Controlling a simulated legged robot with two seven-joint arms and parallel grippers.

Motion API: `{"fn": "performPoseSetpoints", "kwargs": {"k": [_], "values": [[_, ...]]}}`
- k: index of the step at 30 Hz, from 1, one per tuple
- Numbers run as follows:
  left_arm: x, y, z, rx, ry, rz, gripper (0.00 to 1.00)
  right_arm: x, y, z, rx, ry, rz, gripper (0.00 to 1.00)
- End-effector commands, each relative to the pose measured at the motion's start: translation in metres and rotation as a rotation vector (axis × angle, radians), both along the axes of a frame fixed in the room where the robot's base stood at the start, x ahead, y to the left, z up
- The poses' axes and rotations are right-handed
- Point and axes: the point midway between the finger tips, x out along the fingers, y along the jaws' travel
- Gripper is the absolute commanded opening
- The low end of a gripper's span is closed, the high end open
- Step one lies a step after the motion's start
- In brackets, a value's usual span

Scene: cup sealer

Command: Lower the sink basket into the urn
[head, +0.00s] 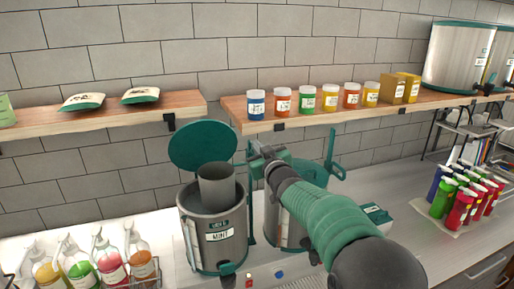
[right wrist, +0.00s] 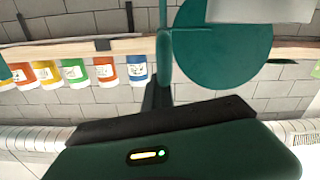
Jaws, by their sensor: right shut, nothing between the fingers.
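The urn (head: 212,246) is a grey cylinder with a dark green rim and a white label. Its round green lid (head: 203,143) stands open behind it; the lid also shows in the right wrist view (right wrist: 218,52). The sink basket (head: 217,186), a plain grey cylinder, is upright in the urn's mouth with its upper part above the rim. Its lower end is hidden. My right gripper (head: 256,151) is shut and empty, up and to the right of the basket and apart from it. My left gripper is out of view.
A second urn (head: 283,224) stands just right, partly hidden by my right arm. A wooden shelf (head: 330,114) with several colored jars runs behind. Pump bottles (head: 108,260) stand at front left, colored bottles (head: 462,199) at right.

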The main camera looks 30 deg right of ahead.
Motion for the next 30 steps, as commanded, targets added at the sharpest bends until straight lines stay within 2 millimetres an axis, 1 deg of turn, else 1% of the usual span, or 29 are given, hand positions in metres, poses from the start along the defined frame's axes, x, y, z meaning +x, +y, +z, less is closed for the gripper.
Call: {"fn": "performPoseSetpoints", "kwargs": {"k": [4, 5, 12, 20, 23, 26, 29, 30], "values": [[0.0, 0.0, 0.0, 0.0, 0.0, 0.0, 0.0, 0.0, 0.001, 0.0, -0.001, 0.0, 0.0, 0.0], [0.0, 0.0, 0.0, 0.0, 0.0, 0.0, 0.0, 0.0, 0.001, 0.001, -0.001, -0.001, 0.001, 0.02], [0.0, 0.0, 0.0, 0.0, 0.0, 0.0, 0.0, 0.0, 0.001, 0.001, 0.0, -0.001, 0.0, 0.33], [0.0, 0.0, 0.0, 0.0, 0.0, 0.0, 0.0, 0.0, 0.0, 0.0, 0.0, 0.0, 0.0, 0.34], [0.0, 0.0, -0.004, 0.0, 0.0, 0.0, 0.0, -0.004, 0.001, -0.001, 0.0, -0.002, 0.0, 0.34], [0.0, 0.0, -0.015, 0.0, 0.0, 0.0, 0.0, -0.018, 0.005, -0.003, -0.001, -0.004, 0.0, 0.34], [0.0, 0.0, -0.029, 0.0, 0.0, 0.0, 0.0, -0.043, 0.011, -0.004, -0.002, -0.006, -0.001, 0.34], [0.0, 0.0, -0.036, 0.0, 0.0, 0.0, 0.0, -0.055, 0.014, -0.005, -0.002, -0.006, -0.001, 0.34]]}}
